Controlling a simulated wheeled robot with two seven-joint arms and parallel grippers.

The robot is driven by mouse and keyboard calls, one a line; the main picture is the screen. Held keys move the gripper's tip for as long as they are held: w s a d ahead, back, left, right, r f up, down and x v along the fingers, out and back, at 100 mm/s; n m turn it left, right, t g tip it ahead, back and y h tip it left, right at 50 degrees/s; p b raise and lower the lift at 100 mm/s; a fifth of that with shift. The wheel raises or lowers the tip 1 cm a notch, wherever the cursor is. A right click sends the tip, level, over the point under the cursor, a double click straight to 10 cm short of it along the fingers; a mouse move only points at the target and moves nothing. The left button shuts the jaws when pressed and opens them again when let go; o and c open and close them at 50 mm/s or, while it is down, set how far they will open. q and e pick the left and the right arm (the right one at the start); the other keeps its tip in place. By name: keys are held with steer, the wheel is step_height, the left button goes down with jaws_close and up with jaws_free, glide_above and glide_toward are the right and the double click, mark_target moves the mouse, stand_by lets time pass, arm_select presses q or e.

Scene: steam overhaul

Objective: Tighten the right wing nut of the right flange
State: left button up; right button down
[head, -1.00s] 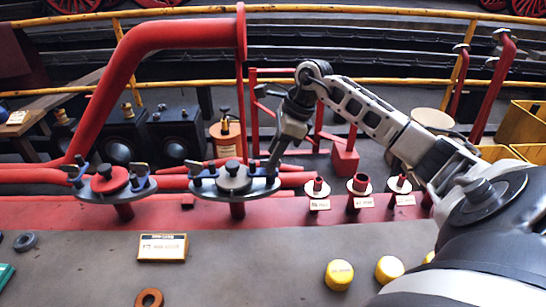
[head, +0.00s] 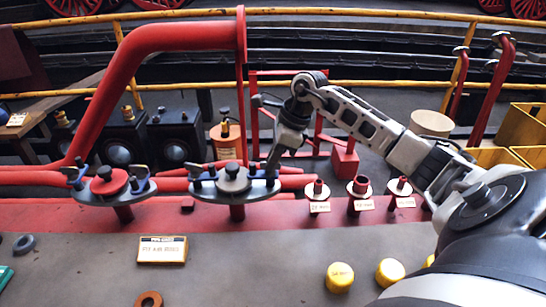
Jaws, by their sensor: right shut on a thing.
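The right flange (head: 234,188) is a dark grey disc on a red stub, with a dark round cap (head: 232,172) at its middle. Wing nuts stand around its rim, with one at the left side (head: 193,171). My right gripper (head: 272,168) reaches down to the flange's right edge. It is shut on the right wing nut, which the fingers mostly hide. The left flange (head: 108,189), with a red centre and its own wing nuts, stands to the left. My left gripper is not in view.
A large red pipe (head: 120,75) arches behind the flanges. Three red stubs on white plates (head: 359,188) stand right of the flange. A labelled box (head: 162,250), yellow caps (head: 340,276) and a copper-coloured ring (head: 148,300) lie on the grey bench, otherwise mostly clear in front.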

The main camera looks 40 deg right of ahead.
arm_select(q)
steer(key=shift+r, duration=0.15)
arm_select(e)
steer(key=shift+m, duration=0.8)
steer(key=shift+s+a+m+t+h+p, duration=0.1)
steer(key=shift+m+t+h+p, duration=0.4)
steer(key=shift+m, duration=0.7)
steer(key=shift+m+h, duration=0.4)
steer(key=shift+m, duration=0.5)
steer(key=m+h, duration=0.1)
steer(key=m, duration=0.1)
steer(key=shift+a+m+t, duration=0.15)
steer(key=shift+m+t, duration=0.15)
steer(key=shift+m, duration=0.1)
steer(key=m+h, duration=0.1)
steer(key=m, duration=0.1)
steer(key=shift+a+m, duration=0.1)
steer(key=shift+m, duration=0.2)
steer(key=m+h, duration=0.1)
steer(key=m, duration=0.1)
steer(key=shift+m+b, duration=0.3)
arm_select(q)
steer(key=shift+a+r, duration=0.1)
arm_select(e)
steer(key=shift+a+m+g+h, duration=0.1)
steer(key=shift+m+g+h, duration=0.5)
steer(key=shift+m, duration=1.3)
